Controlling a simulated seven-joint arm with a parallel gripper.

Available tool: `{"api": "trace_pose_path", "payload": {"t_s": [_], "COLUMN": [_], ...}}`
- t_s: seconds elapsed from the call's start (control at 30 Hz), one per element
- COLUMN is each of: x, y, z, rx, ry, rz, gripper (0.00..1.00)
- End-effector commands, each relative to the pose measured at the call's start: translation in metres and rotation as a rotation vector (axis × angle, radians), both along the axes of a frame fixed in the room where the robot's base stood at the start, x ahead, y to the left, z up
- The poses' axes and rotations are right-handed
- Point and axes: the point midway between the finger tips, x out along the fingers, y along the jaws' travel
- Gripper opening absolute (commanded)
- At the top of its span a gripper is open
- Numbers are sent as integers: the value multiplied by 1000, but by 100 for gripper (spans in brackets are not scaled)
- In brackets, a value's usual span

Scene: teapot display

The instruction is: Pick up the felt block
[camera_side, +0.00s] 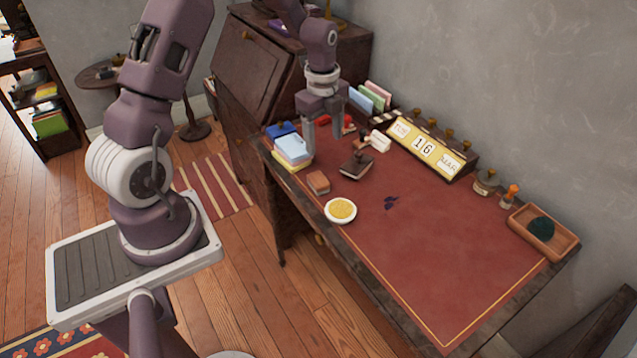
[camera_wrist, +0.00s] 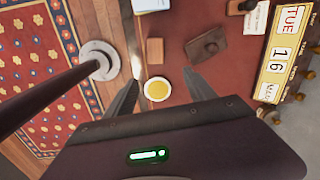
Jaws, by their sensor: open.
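A small orange-brown block (camera_side: 318,182) lies on the red desk top near its front edge, between a stack of books and a white dish. It looks like the felt block, though its material is hard to tell. In the wrist view the block (camera_wrist: 145,27) lies flat beyond my left fingertip. My gripper (camera_side: 324,146) points down over the left part of the desk, open and empty. In the wrist view the gripper (camera_wrist: 160,77) has its two fingers spread, with the block outside them.
A white dish with yellow contents (camera_side: 341,210) stands right of the block. A dark brown knobbed block (camera_side: 356,165) lies behind it, and books (camera_side: 293,150) lie to the left. A calendar (camera_side: 425,148) lines the back. A wooden tray (camera_side: 555,246) sits far right; the middle right is mostly clear.

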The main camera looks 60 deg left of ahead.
Motion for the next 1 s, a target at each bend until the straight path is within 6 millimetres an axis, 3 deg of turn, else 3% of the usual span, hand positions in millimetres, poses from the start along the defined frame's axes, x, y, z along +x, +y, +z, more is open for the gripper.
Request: {"api": "trace_pose_path", "payload": {"t_s": [0.03,0.1,0.57,0.87,1.0], "x": [0,0,-2,-1,-1], "y": [10,19,22,22,22], "z": [-28,-53,-131,-140,-140], "rx": [-11,-18,-26,-24,-25], "ry": [30,50,65,62,62], "rz": [-69,-153,-219,-218,-218], "gripper": [64,64,64,64,36]}}
